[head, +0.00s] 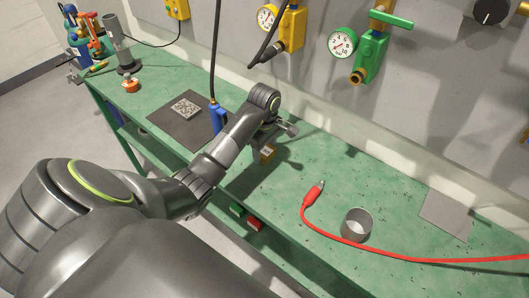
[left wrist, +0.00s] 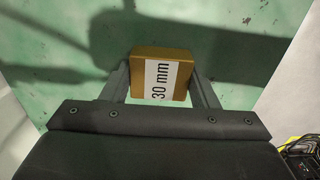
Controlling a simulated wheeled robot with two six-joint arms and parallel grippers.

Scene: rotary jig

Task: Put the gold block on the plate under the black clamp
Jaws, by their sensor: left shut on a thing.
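The gold block (head: 267,153) is small, with a white label. In the left wrist view the block (left wrist: 164,75) sits between my two fingers and its label reads "30 mm". My left gripper (head: 272,143) is shut on it over the middle of the green bench, and also shows in the left wrist view (left wrist: 161,83). I cannot tell whether the block touches the bench. I cannot make out the plate or the black clamp for certain. My right gripper is not in view.
A dark mat (head: 166,126) with a patterned square (head: 185,108) lies left of my gripper, beside a blue-handled tool (head: 216,119). A red cable (head: 345,240), grey cup (head: 356,224) and grey sheet (head: 446,214) lie to the right. Tools (head: 84,35) stand far left.

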